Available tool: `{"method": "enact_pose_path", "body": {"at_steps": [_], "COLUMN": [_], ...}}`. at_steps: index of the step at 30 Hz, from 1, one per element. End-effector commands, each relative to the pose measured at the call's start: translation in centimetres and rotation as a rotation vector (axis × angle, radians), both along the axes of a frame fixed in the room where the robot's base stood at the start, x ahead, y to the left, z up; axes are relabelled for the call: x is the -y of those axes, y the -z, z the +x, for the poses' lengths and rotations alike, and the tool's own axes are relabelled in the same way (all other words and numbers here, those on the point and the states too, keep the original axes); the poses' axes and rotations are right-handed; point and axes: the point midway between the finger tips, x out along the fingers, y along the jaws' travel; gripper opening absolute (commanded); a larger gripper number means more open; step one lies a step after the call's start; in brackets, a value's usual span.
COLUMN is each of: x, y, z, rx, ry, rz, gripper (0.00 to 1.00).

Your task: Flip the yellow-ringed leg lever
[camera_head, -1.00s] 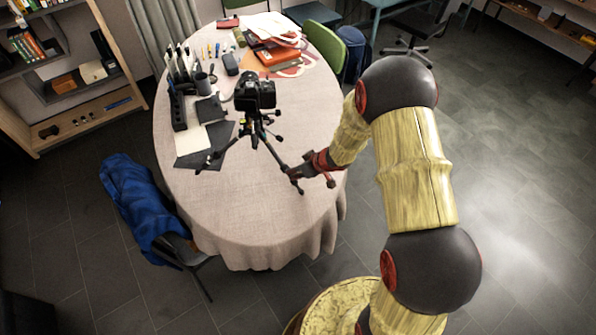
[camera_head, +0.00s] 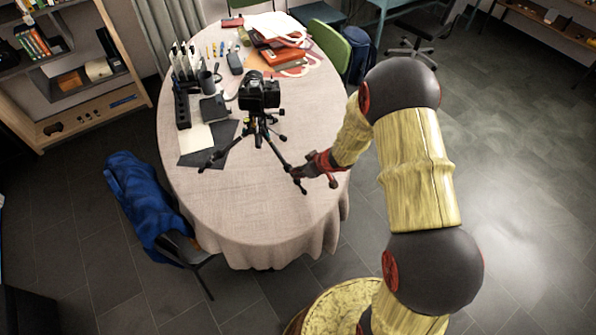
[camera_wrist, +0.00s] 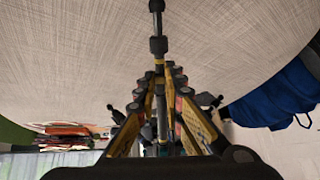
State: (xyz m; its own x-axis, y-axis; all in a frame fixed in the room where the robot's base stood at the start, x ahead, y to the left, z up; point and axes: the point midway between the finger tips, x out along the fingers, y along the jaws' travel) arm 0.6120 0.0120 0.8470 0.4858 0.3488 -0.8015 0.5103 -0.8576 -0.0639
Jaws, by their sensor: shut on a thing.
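The black tripod (camera_head: 256,124) stands on the round table with a black camera (camera_head: 259,92) on top. One leg reaches toward my arm, its foot (camera_head: 303,188) on the cloth. In the wrist view this leg (camera_wrist: 158,20) runs down the middle, with a dark clamp (camera_wrist: 158,45) and a yellow ring (camera_wrist: 159,62) just below it in the picture. My gripper (camera_head: 303,172) is at the lower part of this leg. In the wrist view its fingers (camera_wrist: 161,80) close in on both sides of the leg by the ring. The lever itself is too small and dark to tell its position.
The tablecloth (camera_head: 262,215) is bare in front of the tripod. Papers and orange folders (camera_head: 285,55) lie at the back, a black organiser (camera_head: 182,105) and dark sheets at the left. A chair with a blue jacket (camera_head: 140,195) stands at the left, a green chair (camera_head: 330,45) behind.

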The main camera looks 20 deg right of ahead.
Motion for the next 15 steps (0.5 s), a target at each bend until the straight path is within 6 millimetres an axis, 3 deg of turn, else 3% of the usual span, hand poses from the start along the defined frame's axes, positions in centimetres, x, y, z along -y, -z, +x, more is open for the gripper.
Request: {"method": "enact_pose_path", "body": {"at_steps": [15], "x": [0.09], "y": [-0.76], "z": [0.07], "rx": [0.002], "ry": [0.002], "rz": [0.001], "gripper": [0.02]}}
